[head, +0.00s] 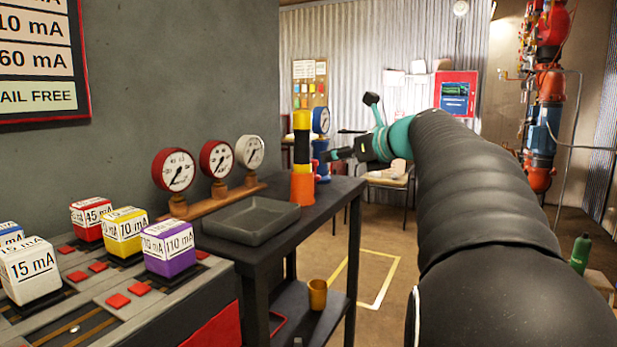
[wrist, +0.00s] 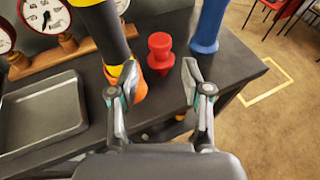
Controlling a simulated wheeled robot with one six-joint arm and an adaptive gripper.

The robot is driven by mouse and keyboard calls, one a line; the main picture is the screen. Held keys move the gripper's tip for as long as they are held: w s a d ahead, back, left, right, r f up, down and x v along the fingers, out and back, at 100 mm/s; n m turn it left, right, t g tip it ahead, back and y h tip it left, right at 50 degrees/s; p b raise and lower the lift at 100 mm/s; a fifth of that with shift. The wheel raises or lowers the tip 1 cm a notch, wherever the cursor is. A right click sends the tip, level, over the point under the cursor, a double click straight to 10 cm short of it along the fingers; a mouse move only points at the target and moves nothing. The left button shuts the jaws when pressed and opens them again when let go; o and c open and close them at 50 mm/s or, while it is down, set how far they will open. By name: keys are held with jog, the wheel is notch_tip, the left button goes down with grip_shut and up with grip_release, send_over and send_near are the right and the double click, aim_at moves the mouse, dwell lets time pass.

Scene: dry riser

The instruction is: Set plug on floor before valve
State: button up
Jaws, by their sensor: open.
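A red plug (wrist: 160,54) stands upright on the dark table (head: 335,197), between a yellow, black and orange post (head: 303,150) and a blue stand with a gauge (head: 321,122). In the head view the plug is mostly hidden behind the post. My gripper (head: 334,156) is open; in the wrist view its fingers (wrist: 155,88) are spread, with the plug just beyond the gap between them and nothing held. The left finger overlaps the orange foot of the post in that view. A red and blue riser pipe with valve-like parts (head: 546,110) stands at the far right.
A yellow taped outline (head: 390,280) marks the floor right of the table. A grey tray (head: 250,222) and gauges (head: 173,170) occupy the table's left side. A cup (head: 317,294) stands on the lower shelf. A green bottle (head: 580,253) and chairs (head: 390,185) are farther off.

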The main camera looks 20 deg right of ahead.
aim_at(313, 161)
jog(key=x, duration=1)
jog(key=shift+s+f, duration=0.15)
jog(key=c, duration=0.8)
